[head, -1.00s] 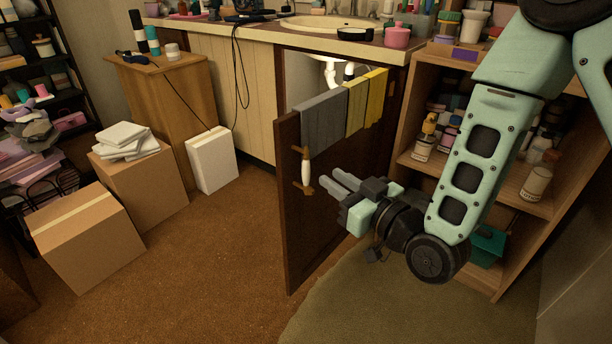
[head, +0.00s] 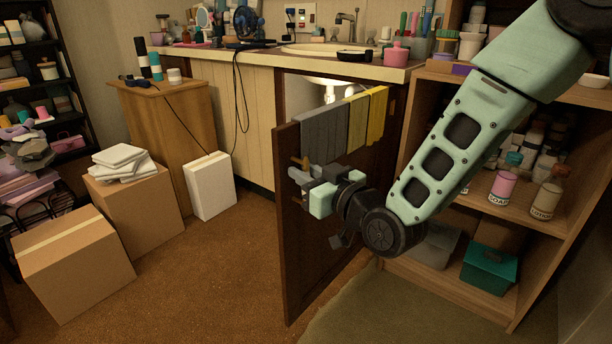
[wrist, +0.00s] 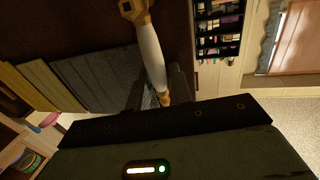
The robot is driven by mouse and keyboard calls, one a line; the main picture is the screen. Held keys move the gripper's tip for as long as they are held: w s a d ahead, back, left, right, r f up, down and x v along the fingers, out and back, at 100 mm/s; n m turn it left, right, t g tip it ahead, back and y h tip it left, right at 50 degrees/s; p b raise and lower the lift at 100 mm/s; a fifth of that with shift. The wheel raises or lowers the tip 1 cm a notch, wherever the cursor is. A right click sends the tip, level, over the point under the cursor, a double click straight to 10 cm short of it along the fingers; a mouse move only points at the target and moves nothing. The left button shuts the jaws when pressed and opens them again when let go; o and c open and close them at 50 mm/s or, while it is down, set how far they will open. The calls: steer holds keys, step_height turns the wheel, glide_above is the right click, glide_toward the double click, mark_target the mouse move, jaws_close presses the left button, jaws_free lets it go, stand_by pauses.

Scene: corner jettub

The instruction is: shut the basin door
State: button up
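The basin door (head: 335,235) is dark brown and stands open, swung out from the cabinet under the basin. Its handle has brass ends and a white grip; the handle (wrist: 151,55) shows clearly in the wrist view, while my gripper hides most of it in the head view. Grey and yellow towels (head: 322,124) hang over the door's top edge. My gripper (head: 298,176) is at the handle, on the door's right-hand face. In the wrist view the fingers lie around the handle's lower end. Whether they press on it cannot be told.
An open shelf unit (head: 470,275) with bottles and a teal box stands right of the door. Cardboard boxes (head: 75,262) and a white box (head: 210,187) stand at the left. The brown carpet (head: 215,275) left of the door is clear. The basin (head: 325,48) is above.

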jaws_close()
steer(key=w+a+m+t+h+p, duration=0.2)
steer(key=w+a+m+h, duration=0.3)
steer(key=w+a, duration=0.9)
steer(key=shift+w+a+m+t+h+p, duration=0.15)
steer(key=shift+w+m+t+h+p, duration=0.25)
steer(key=shift+w+t+h, duration=0.9)
steer(key=shift+w+g+h, duration=0.3)
steer(key=shift+w+g, duration=0.1)
steer(key=shift+w, duration=0.1)
jaws_free()
steer(key=shift+s+a, duration=0.15)
steer(key=shift+s, duration=0.05)
